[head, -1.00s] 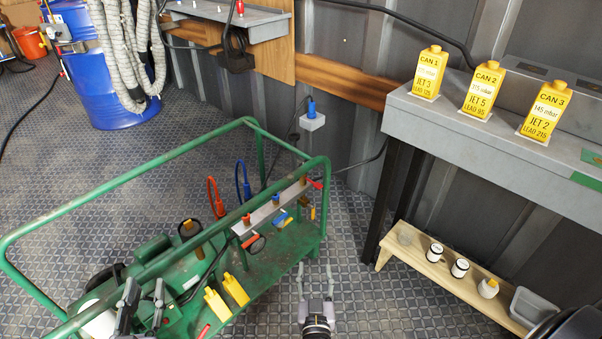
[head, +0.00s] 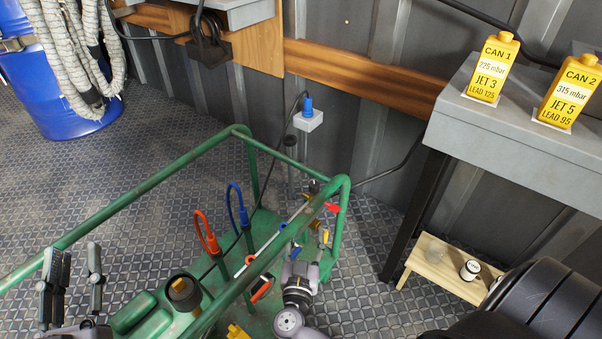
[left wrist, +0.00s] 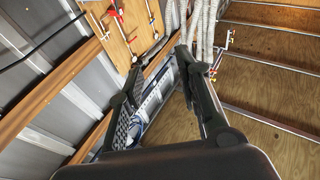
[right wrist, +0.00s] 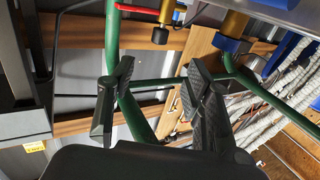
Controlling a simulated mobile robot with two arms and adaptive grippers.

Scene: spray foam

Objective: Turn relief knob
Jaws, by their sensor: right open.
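I cannot tell for certain which fitting is the relief knob. In the right wrist view a brass fitting with a small black knob (right wrist: 160,35) sits at the top beside a red lever (right wrist: 135,9), beyond my fingertips. The red lever also shows in the head view (head: 332,207) at the right end of the green cart frame (head: 120,205). My right gripper (head: 306,254) is at that end, partly hidden by the frame; in its wrist view (right wrist: 155,85) its fingers are apart and empty. My left gripper (head: 73,275) is open and empty at the far left.
Red (head: 207,235) and blue (head: 240,210) hose loops stand up from the cart. A second brass fitting with a blue part (right wrist: 232,40) is right of the knob. Green rails are close to my right fingers. A grey bench (head: 510,150) with yellow cans and a low wooden shelf (head: 440,268) stand right.

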